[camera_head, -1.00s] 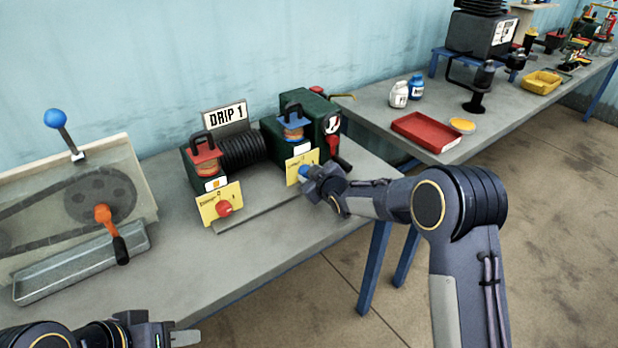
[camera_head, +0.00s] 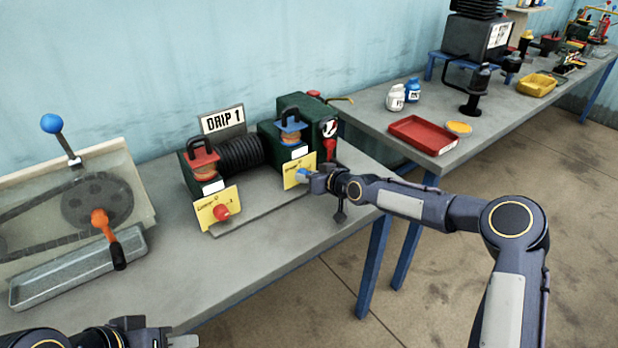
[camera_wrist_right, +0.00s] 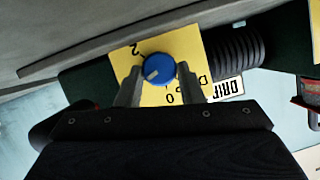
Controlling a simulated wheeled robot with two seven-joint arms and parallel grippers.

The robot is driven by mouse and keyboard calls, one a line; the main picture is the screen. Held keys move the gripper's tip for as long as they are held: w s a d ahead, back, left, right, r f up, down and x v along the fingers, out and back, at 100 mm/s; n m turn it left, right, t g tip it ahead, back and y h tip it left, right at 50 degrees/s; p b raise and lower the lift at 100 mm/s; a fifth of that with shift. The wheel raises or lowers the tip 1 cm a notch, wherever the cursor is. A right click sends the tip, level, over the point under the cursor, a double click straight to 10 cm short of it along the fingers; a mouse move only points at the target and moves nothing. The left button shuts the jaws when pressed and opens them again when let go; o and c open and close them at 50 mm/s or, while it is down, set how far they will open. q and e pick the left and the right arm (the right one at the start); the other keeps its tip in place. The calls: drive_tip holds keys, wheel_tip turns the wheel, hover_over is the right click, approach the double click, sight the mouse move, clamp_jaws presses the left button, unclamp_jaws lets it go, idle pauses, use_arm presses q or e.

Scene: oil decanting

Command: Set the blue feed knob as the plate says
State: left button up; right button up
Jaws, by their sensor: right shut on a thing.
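The blue feed knob (camera_wrist_right: 158,69) sits on a yellow dial card (camera_wrist_right: 203,50) in the right wrist view, between my right fingers. A pale pointer mark shows on its face; a 2 and a 0 are legible on the card. In the head view the knob (camera_head: 302,174) is at the front of the green right-hand unit, and my right gripper (camera_head: 312,180) is shut on it. The plate (camera_head: 222,119) stands behind the units and reads DRIP 1. My left gripper (camera_head: 180,341) is at the bottom left, away from the units; its jaw opening is unclear.
A red knob (camera_head: 221,212) on its own yellow card is left of the blue one. A crank with orange arm (camera_head: 101,222) and a metal trough (camera_head: 78,268) are at left. A red tray (camera_head: 423,134) and bottles stand on the far table.

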idle(0.4)
drive_tip(key=o, duration=0.7)
drive_tip(key=shift+f, duration=0.1)
drive_tip(key=b+v, duration=0.1)
drive_tip(key=v, duration=0.6)
drive_tip(key=shift+d, duration=0.1)
drive_tip(key=shift+s+d, duration=0.15)
drive_tip(key=shift+s, duration=0.1)
drive_tip(key=shift+r, duration=0.25)
